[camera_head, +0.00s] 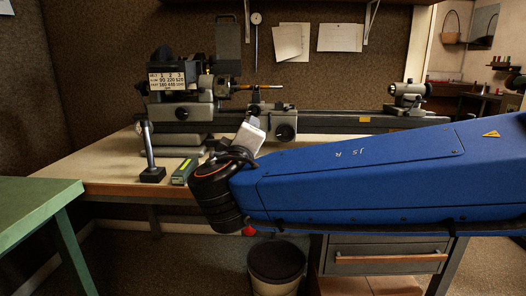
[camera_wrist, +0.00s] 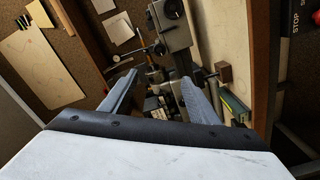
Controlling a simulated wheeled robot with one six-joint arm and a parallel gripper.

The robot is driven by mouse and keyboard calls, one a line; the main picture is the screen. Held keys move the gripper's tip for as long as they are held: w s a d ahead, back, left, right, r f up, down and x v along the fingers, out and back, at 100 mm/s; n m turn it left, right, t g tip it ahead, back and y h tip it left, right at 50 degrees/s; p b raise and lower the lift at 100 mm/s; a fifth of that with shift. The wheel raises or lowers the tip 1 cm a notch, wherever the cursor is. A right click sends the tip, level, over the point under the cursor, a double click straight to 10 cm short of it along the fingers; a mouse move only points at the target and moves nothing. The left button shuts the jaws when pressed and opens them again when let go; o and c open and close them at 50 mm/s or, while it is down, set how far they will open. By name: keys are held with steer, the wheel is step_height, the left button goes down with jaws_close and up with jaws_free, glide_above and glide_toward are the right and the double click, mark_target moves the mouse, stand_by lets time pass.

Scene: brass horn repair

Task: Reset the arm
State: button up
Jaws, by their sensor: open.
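My blue arm (camera_head: 350,172) reaches across the head view from the right, in front of the workbench. My gripper's fingers are hidden there behind my arm's dark end joint. In the wrist view my gripper (camera_wrist: 162,88) shows two grey fingers spread wide apart with nothing between them. Beyond the fingers is the lathe, which also shows in the head view (camera_head: 180,112). The fingers look apart from it.
The wooden workbench (camera_head: 110,170) carries the lathe, a black stand with a lever (camera_head: 150,155) and a green box (camera_head: 185,167). A green table (camera_head: 35,205) is at left. A bin (camera_head: 276,265) and a drawer unit (camera_head: 385,257) are below.

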steer(key=s+d+f+m+g+h, duration=0.1)
steer(key=d+f+m+g+h, duration=0.15)
steer(key=d+f, duration=0.45)
steer(key=s+d+f+m+g+h, duration=0.1)
steer(key=s+d+f+g, duration=0.15)
steer(key=d, duration=0.85)
steer(key=s+d+f+m+g+h, duration=0.1)
steer(key=d+f+m+g, duration=0.2)
steer(key=d, duration=0.6)
steer(key=s+d+f+m+g+y, duration=0.15)
steer(key=s+d+f+g, duration=0.25)
steer(key=s+d+f, duration=0.5)
steer(key=s+a+f+m+g+y, duration=0.1)
steer(key=s+a+f+m+y, duration=0.2)
steer(key=s+f, duration=0.4)
steer(key=shift+s+f+m+y, duration=0.25)
steer(key=shift+s+m, duration=0.25)
steer(key=shift+s, duration=0.85)
steer(key=shift+d, duration=0.1)
